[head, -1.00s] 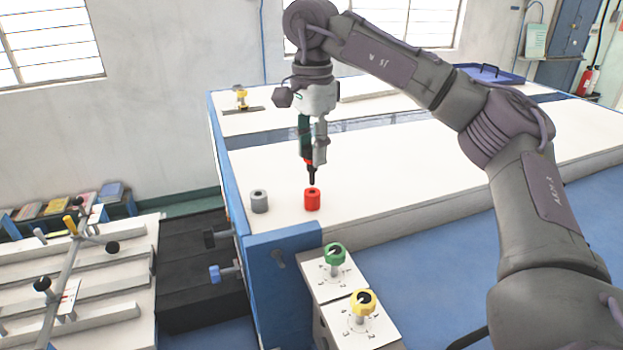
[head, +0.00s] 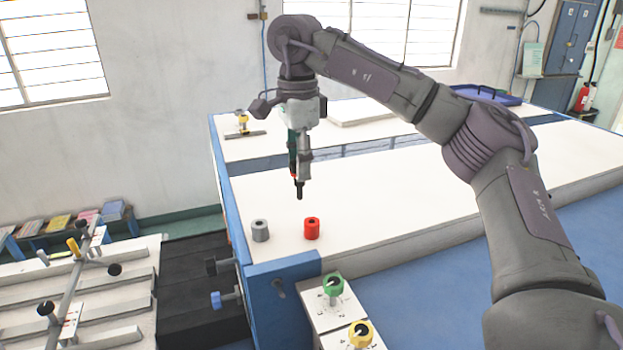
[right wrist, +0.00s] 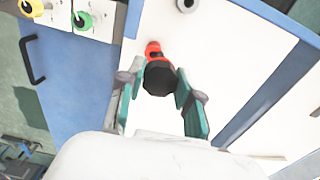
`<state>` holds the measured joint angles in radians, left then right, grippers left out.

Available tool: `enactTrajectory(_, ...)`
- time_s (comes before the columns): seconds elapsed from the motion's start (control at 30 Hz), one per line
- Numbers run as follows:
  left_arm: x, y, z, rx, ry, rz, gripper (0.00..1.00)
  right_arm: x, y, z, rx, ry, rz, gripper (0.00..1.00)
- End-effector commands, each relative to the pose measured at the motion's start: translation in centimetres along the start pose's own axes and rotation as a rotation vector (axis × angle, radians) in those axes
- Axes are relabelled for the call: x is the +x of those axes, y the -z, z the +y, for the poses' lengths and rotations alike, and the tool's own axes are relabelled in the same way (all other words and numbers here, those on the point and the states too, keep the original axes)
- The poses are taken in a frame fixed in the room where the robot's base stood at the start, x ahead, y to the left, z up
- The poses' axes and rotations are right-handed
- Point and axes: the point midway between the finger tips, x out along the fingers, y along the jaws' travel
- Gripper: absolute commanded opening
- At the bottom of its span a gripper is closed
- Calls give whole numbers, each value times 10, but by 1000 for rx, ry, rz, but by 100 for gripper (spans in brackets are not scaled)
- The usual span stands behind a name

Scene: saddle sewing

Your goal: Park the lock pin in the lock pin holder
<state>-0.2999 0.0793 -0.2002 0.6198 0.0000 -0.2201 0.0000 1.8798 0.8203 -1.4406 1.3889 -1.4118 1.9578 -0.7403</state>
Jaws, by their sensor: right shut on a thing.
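My right gripper (head: 299,172) is shut on the lock pin and holds it above the white table top. The pin's black tip (head: 299,191) points down, and its black faceted head (right wrist: 159,78) shows between the fingers in the right wrist view. A red cylinder with a hole in its top (head: 312,229) stands below and slightly right of the tip. A grey cylinder with a hole (head: 260,231) stands to its left. The tip is apart from both. I cannot tell by looks which is the lock pin holder. My left gripper is not in view.
A green knob (head: 332,285) and a yellow knob (head: 360,334) sit on panels at the table's front. A yellow-topped fixture (head: 242,123) and a blue tray (head: 487,94) are at the back. The white top (head: 400,190) right of the cylinders is clear.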

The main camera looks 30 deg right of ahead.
Motion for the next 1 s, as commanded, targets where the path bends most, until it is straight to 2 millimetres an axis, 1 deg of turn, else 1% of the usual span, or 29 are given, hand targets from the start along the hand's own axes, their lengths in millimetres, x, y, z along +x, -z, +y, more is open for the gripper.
enactTrajectory(0.03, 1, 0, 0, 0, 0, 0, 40, -1, -12, -4, 83, 1, 0, 0)
enactTrajectory(0.2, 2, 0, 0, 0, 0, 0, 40, -4, -44, -14, 423, 0, 0, 0)
enactTrajectory(0.3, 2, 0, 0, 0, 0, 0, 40, -5, -59, -18, 591, 3, -1, 0)
enactTrajectory(0.43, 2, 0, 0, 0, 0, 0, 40, -6, -72, -22, 739, 4, 1, 0)
enactTrajectory(0.6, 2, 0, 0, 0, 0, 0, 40, -6, -77, -23, 810, 6, 0, 0)
enactTrajectory(1.0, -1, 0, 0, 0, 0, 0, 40, -7, -77, -23, 809, 5, 1, 0)
